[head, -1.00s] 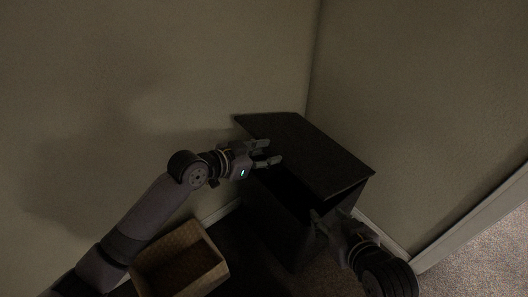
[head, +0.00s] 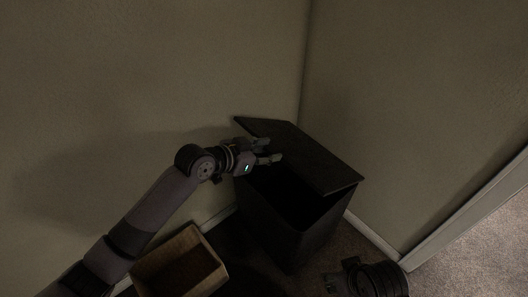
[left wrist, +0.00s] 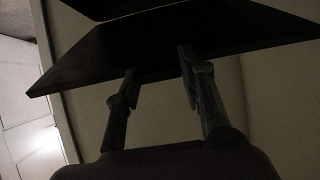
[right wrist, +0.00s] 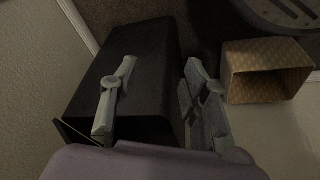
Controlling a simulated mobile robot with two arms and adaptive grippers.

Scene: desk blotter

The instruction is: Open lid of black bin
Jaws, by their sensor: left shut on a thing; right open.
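The black bin (head: 282,238) stands in the wall corner, with its lid (head: 312,160) tilted up and a dark opening showing under the lid's front edge. My left gripper (head: 272,150) is at the lid's left front edge, shut on the lid. The left wrist view shows its fingers (left wrist: 158,62) at the edge of the dark lid (left wrist: 225,32); the exact contact is hard to see. My right gripper (head: 326,282) is open and empty, low at the right of the bin. In the right wrist view its fingers (right wrist: 160,64) are wide apart in front of the bin (right wrist: 145,42).
A tan woven basket (head: 152,254) stands on the floor left of the bin and also shows in the right wrist view (right wrist: 264,50). Walls (head: 410,110) close in behind and to the right. Carpet (head: 470,268) lies free at the lower right.

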